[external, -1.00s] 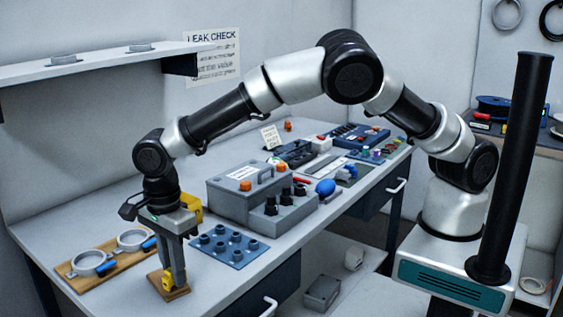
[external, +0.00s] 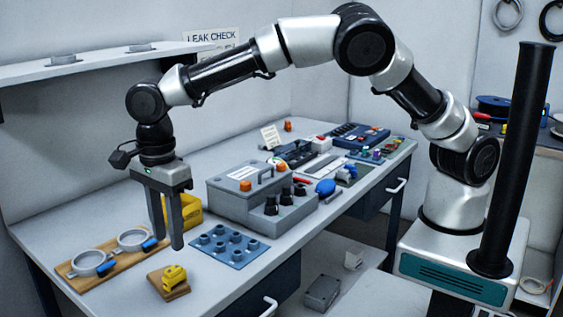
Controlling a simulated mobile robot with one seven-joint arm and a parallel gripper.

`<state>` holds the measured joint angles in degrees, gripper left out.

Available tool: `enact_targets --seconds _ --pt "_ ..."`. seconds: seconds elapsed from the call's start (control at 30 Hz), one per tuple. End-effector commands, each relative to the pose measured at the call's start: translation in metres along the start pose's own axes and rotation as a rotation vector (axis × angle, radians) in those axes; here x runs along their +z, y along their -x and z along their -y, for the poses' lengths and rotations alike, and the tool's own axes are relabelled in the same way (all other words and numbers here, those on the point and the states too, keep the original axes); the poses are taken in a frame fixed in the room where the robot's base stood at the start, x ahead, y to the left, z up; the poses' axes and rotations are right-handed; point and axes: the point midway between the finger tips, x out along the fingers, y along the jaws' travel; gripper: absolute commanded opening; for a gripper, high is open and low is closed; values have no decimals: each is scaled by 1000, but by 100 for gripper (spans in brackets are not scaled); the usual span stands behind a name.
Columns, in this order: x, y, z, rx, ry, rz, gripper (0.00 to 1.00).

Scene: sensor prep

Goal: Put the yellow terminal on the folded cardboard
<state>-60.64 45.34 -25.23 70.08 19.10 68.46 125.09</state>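The yellow terminal (external: 174,276) rests on the small brown folded cardboard (external: 157,285) near the front left of the bench. Some brown shows around it. My gripper (external: 168,239) hangs above and behind the terminal, fingers pointing down. The two fingers are apart with nothing between them, so the gripper is open and empty.
A wooden board (external: 72,271) with two metal rings lies to the left. A yellow object (external: 190,209) stands behind my gripper, partly hidden. A blue plate with several dark knobs (external: 229,244) and a grey box (external: 236,193) are to the right.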

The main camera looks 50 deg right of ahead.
Motion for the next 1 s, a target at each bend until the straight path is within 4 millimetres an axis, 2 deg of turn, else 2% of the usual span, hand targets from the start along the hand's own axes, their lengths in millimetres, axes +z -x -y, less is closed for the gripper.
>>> enact_targets --seconds 0.03,0.2,0.47,0.57,0.67,0.77,0.8,0.87,0.9,1.0 --pt "0 10 0 0 0 0 34" --pt "0 26 0 0 0 -1 34" --pt "0 29 0 1 -1 -2 34" --pt "-7 34 3 0 7 5 34" --pt "-35 55 14 -4 51 35 34" --pt "-88 91 26 -26 158 86 34" --pt "-116 106 29 -42 216 107 34" --pt "-157 128 26 -75 317 132 34" --pt "-183 141 22 -102 388 144 34" --pt "-246 168 3 -182 576 148 34"
